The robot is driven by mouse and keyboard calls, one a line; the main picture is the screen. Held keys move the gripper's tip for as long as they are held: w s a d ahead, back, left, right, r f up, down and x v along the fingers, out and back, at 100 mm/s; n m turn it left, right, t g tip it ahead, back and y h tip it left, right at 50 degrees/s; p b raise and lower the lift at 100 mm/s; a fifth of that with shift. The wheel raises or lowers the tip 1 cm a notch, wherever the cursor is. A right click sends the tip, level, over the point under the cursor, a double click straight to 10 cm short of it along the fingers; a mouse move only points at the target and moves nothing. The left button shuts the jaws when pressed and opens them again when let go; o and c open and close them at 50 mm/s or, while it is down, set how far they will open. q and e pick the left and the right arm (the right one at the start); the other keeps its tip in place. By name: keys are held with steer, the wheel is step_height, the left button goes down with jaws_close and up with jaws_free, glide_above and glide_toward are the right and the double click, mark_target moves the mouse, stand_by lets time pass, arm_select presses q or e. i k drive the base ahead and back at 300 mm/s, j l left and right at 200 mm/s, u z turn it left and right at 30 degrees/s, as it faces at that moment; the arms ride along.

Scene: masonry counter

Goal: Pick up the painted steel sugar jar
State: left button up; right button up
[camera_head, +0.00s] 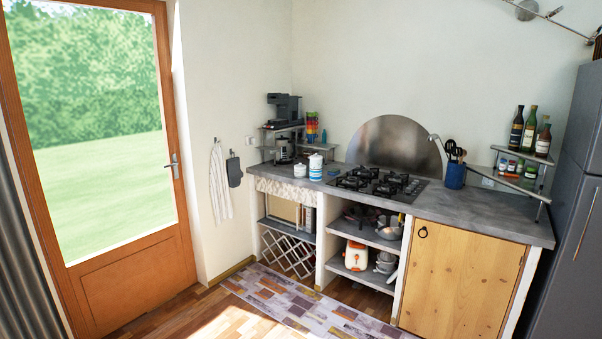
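A small white jar with a blue lower band (316,167) stands upright on the grey counter (475,212), left of the gas hob. A smaller white container (300,170) stands close to its left. The jars are small here, and I cannot read any label, so I cannot tell for sure which one is the sugar jar. Neither of my grippers is in view, and nothing is seen touching the jars.
A gas hob (378,182) lies right of the jars. A blue utensil pot (455,175) and bottles (529,130) are further right.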

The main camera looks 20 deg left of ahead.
mark_target(298, 173)
steer(key=i+j+u, duration=0.3)
steer(key=i, duration=0.25)
steer(key=i+u, duration=0.25)
steer(key=i, duration=0.25)
steer(key=i+j, duration=0.1)
steer(key=i, duration=1.3)
steer(key=i+j+z, duration=0.1)
steer(key=i, duration=0.6)
steer(key=i+j, duration=0.2)
steer(key=i, duration=0.45)
steer(key=i+j+z, duration=0.15)
steer(key=i, duration=0.2)
steer(key=i+z, duration=0.2)
steer(key=i, duration=0.15)
